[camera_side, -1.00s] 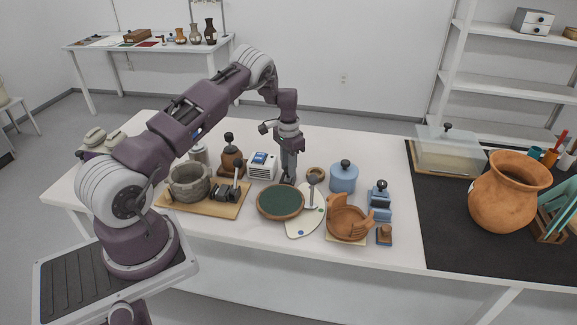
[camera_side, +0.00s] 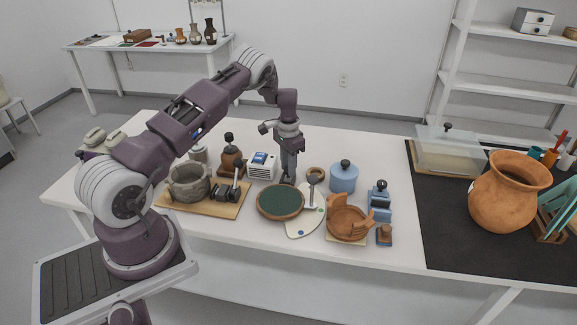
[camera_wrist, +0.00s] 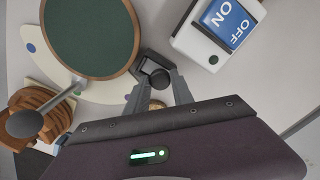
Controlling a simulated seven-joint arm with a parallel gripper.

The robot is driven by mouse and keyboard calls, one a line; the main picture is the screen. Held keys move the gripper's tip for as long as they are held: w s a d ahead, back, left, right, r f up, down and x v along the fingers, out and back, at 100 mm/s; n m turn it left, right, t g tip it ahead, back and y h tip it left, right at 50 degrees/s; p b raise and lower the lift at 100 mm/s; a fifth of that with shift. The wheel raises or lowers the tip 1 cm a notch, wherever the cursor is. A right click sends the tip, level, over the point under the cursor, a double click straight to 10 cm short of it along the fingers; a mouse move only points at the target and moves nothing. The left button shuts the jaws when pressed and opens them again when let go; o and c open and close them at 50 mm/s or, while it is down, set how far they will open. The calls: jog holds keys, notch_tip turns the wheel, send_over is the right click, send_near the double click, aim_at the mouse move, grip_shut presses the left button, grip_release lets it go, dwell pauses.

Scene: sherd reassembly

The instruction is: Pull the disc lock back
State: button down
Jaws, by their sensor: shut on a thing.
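The disc (camera_side: 281,201) is round and dark green with a brown rim, and lies flat on the table. It also fills the upper left of the wrist view (camera_wrist: 92,35). The disc lock (camera_wrist: 152,68) is a small dark block with a black knob, right beside the disc's rim. My gripper (camera_wrist: 160,86) is shut on the lock's knob, with one finger on each side. In the side view my gripper (camera_side: 289,178) points down behind the disc, and the lock is mostly hidden there.
A white box with a blue ON/OFF switch (camera_side: 262,166) stands close to the left of my gripper. A grey-headed lever (camera_side: 312,180) stands on a pale palette-shaped plate (camera_side: 305,225) at the right.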

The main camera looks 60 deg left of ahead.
dwell(0.4)
jog(key=shift+w+a, duration=0.45)
jog(key=shift+a, duration=0.05)
jog(key=shift+r, duration=0.1)
jog(key=c, duration=1.1)
grip_release()
notch_tip(320, 180, up, 7)
